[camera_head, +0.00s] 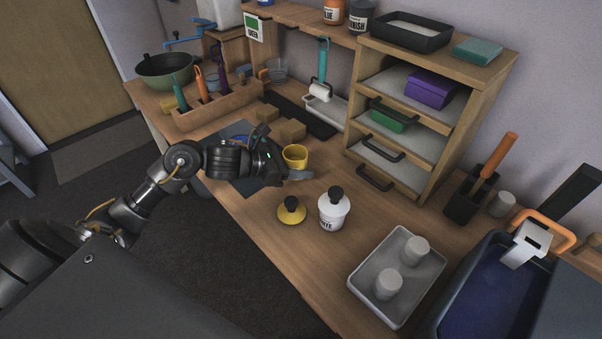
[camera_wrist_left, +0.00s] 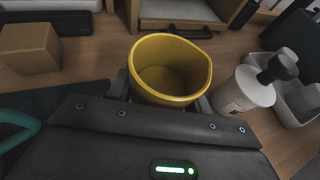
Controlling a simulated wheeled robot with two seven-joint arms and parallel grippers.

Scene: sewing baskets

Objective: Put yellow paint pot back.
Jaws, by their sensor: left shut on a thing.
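The yellow paint pot (camera_head: 295,155) is an open, upright cup above the wooden table. My left gripper (camera_head: 293,171) is shut on it. In the left wrist view the yellow pot (camera_wrist_left: 170,68) sits between the fingers, and its inside looks empty. A yellow lid (camera_head: 290,215) with a black knob lies on the table in front of the pot. My right gripper is not in view.
A white pot (camera_head: 332,213) with a black knob stands right of the lid. A grey tray (camera_head: 361,274) holds two grey cylinders. A drawer cabinet (camera_head: 437,175) stands behind. Wooden blocks (camera_head: 292,131) lie behind the gripper. Bare tabletop lies around the lid.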

